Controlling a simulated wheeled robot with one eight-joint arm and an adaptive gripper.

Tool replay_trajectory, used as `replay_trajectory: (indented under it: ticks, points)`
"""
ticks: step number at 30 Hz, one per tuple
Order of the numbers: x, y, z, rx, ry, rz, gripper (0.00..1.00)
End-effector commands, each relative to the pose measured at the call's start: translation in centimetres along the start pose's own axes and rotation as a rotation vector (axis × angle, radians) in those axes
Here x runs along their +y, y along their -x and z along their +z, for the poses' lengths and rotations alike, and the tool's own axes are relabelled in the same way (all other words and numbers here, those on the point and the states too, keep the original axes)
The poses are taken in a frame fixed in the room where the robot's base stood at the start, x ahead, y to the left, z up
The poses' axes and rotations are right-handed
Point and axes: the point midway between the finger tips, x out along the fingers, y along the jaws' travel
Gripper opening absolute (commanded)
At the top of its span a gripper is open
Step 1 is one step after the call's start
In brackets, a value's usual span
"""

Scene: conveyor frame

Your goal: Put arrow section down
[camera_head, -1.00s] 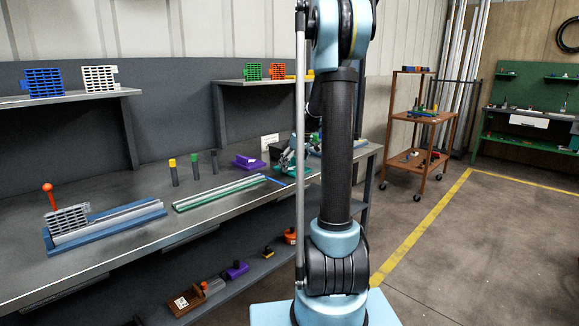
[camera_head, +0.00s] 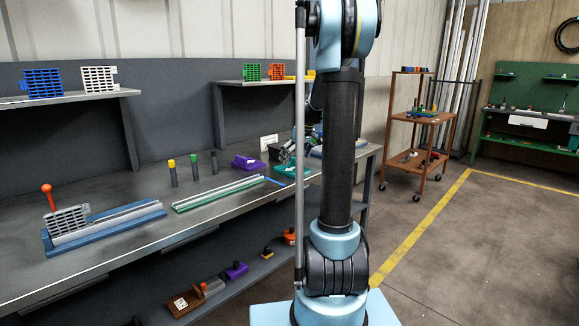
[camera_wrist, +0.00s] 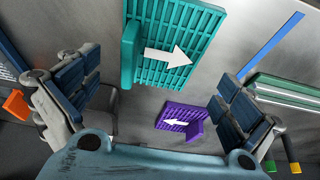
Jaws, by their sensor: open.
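The teal arrow section (camera_wrist: 207,22), a slatted plate with a white arrow, lies on the grey bench in the wrist view, beyond my fingers. Its arrow points right in that view. It also shows in the head view (camera_head: 287,172) near the bench's right end, partly hidden by my arm. My gripper (camera_wrist: 158,97) is open with its fingers wide apart and nothing between the pads. A purple section (camera_wrist: 184,112) with a white arrow pointing left lies nearby on the bench; it also shows in the head view (camera_head: 248,163).
A blue strip (camera_wrist: 270,46) runs along the bench beside the teal section. A green-based rail (camera_head: 218,194) and a blue-based rail (camera_head: 105,229) lie to the left. Several capped posts (camera_head: 193,166) stand behind them. A dark shelf (camera_head: 240,83) overhangs the back.

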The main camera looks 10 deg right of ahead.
Motion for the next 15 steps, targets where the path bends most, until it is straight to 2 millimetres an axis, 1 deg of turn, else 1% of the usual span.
replay_trajectory:
  ticks: [1,3,9,12,15]
  points:
    - [0.0,1.1,0.0,0.000,-0.001,0.000,1.00]
    - [0.0,2.5,0.0,0.000,-0.001,0.000,1.00]
    - [-0.1,6.0,0.0,0.000,0.000,-0.001,1.00]
    - [-0.1,7.2,-0.1,0.000,0.000,-0.001,1.00]
    - [-0.1,8.0,-0.1,0.000,0.001,-0.001,1.00]
